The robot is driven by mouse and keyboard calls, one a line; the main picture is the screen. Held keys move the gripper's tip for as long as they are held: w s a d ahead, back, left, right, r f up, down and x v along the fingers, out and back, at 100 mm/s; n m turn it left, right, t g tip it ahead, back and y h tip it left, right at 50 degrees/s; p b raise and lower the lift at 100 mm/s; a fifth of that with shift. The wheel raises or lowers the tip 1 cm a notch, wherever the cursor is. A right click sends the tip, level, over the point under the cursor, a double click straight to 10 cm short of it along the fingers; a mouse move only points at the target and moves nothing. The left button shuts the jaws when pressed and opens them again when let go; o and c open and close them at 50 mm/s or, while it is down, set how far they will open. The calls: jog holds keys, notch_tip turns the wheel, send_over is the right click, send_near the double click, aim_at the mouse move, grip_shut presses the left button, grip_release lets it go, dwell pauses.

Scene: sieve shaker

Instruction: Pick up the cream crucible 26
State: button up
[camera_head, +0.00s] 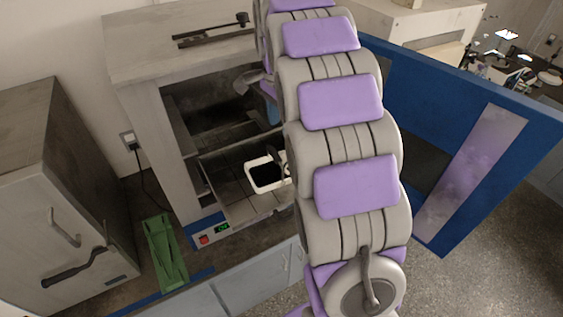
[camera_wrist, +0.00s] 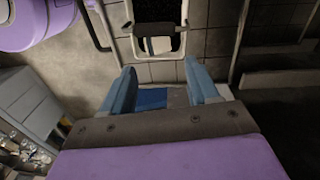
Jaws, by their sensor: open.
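The cream crucible (camera_head: 264,188) is a pale, rounded-square open vessel with a dark inside. It rests on the tiled floor at the mouth of the open chamber in the head view. In the wrist view its rim (camera_wrist: 185,18) shows at the top centre, cut off by the frame edge. My gripper (camera_wrist: 161,72) has its two blue fingers spread, with nothing held between them. The crucible lies just beyond the fingertips in that view; whether they touch it cannot be told. In the head view my arm hides most of the gripper.
The chamber's grey housing (camera_head: 145,60) surrounds the opening, and a large blue door (camera_head: 466,120) stands open at the right. A green tray (camera_head: 165,255) lies at lower left beside a grey cabinet (camera_head: 75,190). A control panel (camera_head: 212,232) sits below the chamber.

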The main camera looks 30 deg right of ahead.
send_over(288, 157)
jog(key=f, duration=0.6)
jog(key=shift+w+d, duration=0.25)
jog(key=shift+d, duration=0.05)
jog(key=shift+a+f, duration=0.15)
jog(key=shift+f, duration=0.15)
jog(key=shift+a+f+p, duration=0.25)
jog(key=shift+a+p, duration=0.05)
jog(key=shift+a, duration=0.2)
jog(key=shift+s+a+f, duration=0.1)
jog(key=shift+a+f, duration=0.05)
jog(key=shift+f, duration=0.25)
jog(key=f, duration=0.3)
jog(key=shift+s+d+f+p, duration=0.15)
jog(key=shift+d+f+p, duration=0.1)
jog(key=shift+p, duration=0.1)
jog(key=shift+d+f, duration=0.2)
jog(key=shift+f, duration=0.05)
jog(key=shift+d, duration=0.35)
jog(key=shift+c, duration=0.5)
jog(key=shift+a, duration=0.55)
jog(key=c, duration=0.5)
jog(key=shift+a, duration=0.1)
jog(key=shift+c, duration=0.9)
